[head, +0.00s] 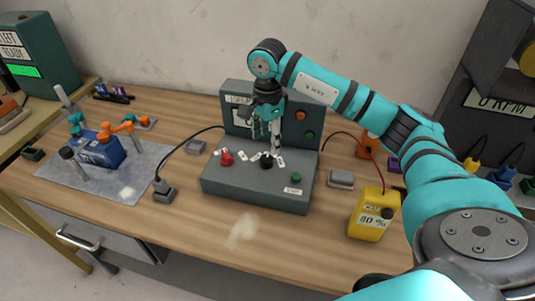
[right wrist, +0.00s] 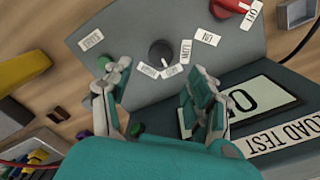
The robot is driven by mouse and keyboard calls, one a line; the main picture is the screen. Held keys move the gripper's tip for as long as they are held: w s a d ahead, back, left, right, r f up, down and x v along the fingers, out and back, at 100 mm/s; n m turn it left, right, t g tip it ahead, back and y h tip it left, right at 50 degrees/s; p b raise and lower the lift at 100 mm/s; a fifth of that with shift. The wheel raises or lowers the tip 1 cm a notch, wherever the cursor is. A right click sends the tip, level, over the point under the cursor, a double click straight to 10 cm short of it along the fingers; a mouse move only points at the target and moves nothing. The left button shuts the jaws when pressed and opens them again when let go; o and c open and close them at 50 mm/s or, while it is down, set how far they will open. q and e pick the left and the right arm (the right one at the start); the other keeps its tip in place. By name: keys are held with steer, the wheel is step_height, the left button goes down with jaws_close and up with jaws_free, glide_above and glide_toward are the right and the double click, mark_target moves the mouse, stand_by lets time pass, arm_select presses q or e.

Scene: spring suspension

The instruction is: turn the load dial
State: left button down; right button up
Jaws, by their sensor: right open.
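The black dial (head: 267,161) sits on the sloped top of a grey test console (head: 255,198), with small white labels around it. In the right wrist view the same black dial (right wrist: 161,53) shows ahead of the fingertips, with its pointer among the labels. My right gripper (head: 266,128) is above the console, pointing down near the dial. In the right wrist view its fingers (right wrist: 157,76) are spread and empty, apart from the dial. My left gripper is not in view.
A red knob (head: 226,158) and a green button (head: 296,178) flank the dial. The console's back panel (head: 235,100) stands close behind my gripper. The wooden table is clear in front of the console.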

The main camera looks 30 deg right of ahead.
mark_target(267, 158)
step_height(267, 158, down, 6)
steer(key=shift+r+p, duration=0.1)
steer(key=shift+p, duration=0.45)
steer(key=shift+f, duration=0.65)
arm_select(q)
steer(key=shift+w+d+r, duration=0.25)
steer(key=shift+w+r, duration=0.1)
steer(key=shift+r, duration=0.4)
arm_select(e)
steer(key=c, duration=1.1)
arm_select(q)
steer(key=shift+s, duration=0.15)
arm_select(e)
steer(key=shift+c, duration=0.2)
